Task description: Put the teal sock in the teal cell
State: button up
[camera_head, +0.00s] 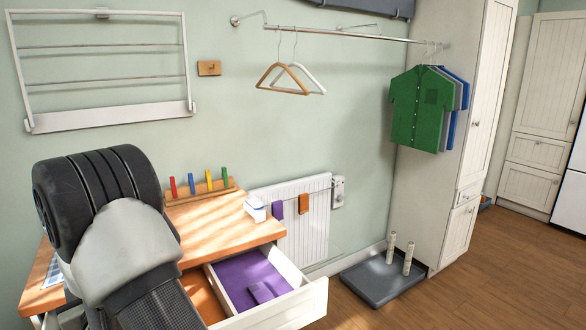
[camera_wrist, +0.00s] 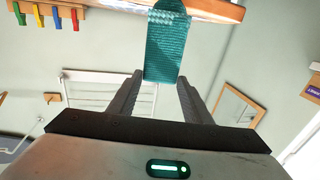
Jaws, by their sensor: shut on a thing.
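The teal sock (camera_wrist: 165,48) shows in the wrist view, stretched out beyond my fingertips. My gripper (camera_wrist: 160,77) is shut on one end of it. In the head view my arm hides the gripper and the sock. The open drawer (camera_head: 288,309) shows a purple-lined cell (camera_head: 240,272) with a folded purple sock (camera_head: 261,292) in it. Left of that is an orange-lined cell (camera_head: 204,298), partly hidden by my arm. No teal cell shows; the drawer's left part is hidden behind my arm.
The wooden tabletop (camera_head: 215,225) is above the drawer, with a small white box (camera_head: 255,210) and a rack of coloured pegs (camera_head: 209,182). Behind, a radiator (camera_head: 300,235) carries a purple cloth (camera_head: 277,210) and an orange cloth (camera_head: 304,202). Floor at right is clear beyond the grey stand (camera_head: 382,280).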

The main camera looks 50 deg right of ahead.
jog(key=shift+w+a+f+b, duration=0.1)
jog(key=shift+w+a+b, duration=0.05)
jog(key=shift+w+b, duration=0.65)
jog(key=shift+w+a+f+b, duration=0.1)
jog(key=shift+w+b, duration=0.6)
jog(key=shift+w, duration=0.05)
jog(key=shift+f+b, duration=0.8)
jog(key=shift+f, duration=1.9)
jog(key=o, duration=1.1)
jog(key=shift+o, duration=0.2)
jog(key=s+a+p, duration=0.2)
jog(key=s+p, duration=0.9)
jog(key=s, duration=0.6)
jog(key=shift+s, duration=0.15)
